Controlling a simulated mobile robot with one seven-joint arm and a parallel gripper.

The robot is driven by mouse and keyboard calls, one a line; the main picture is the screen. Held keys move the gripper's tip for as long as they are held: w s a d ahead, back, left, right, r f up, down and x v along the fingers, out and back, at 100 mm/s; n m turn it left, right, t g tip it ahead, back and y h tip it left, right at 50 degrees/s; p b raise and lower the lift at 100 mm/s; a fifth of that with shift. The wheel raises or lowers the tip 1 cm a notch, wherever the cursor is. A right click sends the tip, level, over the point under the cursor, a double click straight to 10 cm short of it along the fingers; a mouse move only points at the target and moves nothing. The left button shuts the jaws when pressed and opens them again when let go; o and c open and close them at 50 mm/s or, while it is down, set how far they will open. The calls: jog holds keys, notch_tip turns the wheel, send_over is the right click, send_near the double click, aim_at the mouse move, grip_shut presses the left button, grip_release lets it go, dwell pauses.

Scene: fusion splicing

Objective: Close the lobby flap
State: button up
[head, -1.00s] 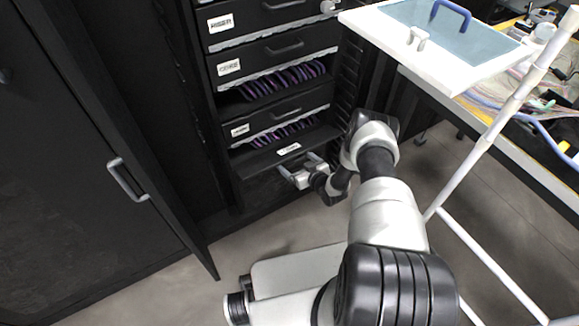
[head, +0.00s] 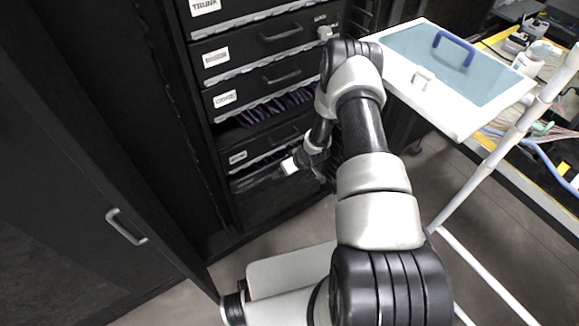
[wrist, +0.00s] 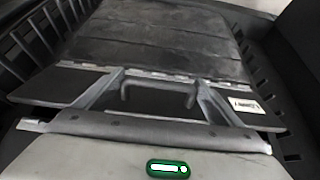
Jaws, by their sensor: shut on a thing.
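The lobby flap is a dark panel low in the black rack; in the wrist view (wrist: 60,88) it crosses the picture, with a white label (wrist: 243,103) at its right. A dark U-shaped handle (wrist: 160,86) shows between my fingers. My gripper (wrist: 160,92) is shut on the flap's handle, one finger at each end. In the head view my gripper (head: 290,165) is at the lower rack, under the lowest visible drawer label. My wrist hides part of the flap there, and its exact tilt is hard to tell.
Labelled drawers (head: 281,76) with grey handles rise above. Purple cables (head: 270,110) show in a gap. An open cabinet door (head: 100,190) stands at left. A white-framed table with a blue top (head: 450,65) stands at right, near my arm. Grey floor lies below.

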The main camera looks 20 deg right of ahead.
aim_at(286, 158)
jog(key=shift+w+a+r+b, duration=0.25)
jog(key=shift+w+r, duration=0.25)
jog(key=shift+w, duration=0.15)
jog(key=shift+w+a+r+b, duration=0.15)
jog(key=shift+w+r+b, duration=0.1)
jog(key=shift+w+r, duration=0.3)
jog(key=shift+w, duration=0.25)
jog(key=o, duration=1.3)
jog(key=shift+s, duration=0.1)
jog(key=shift+f, duration=0.1)
jog(key=shift+s, duration=0.25)
jog(key=p+v, duration=0.3)
jog(key=v, duration=1.4)
jog(key=shift+p, duration=0.35)
jog(key=shift+s+d, duration=0.1)
jog(key=shift+d, duration=0.05)
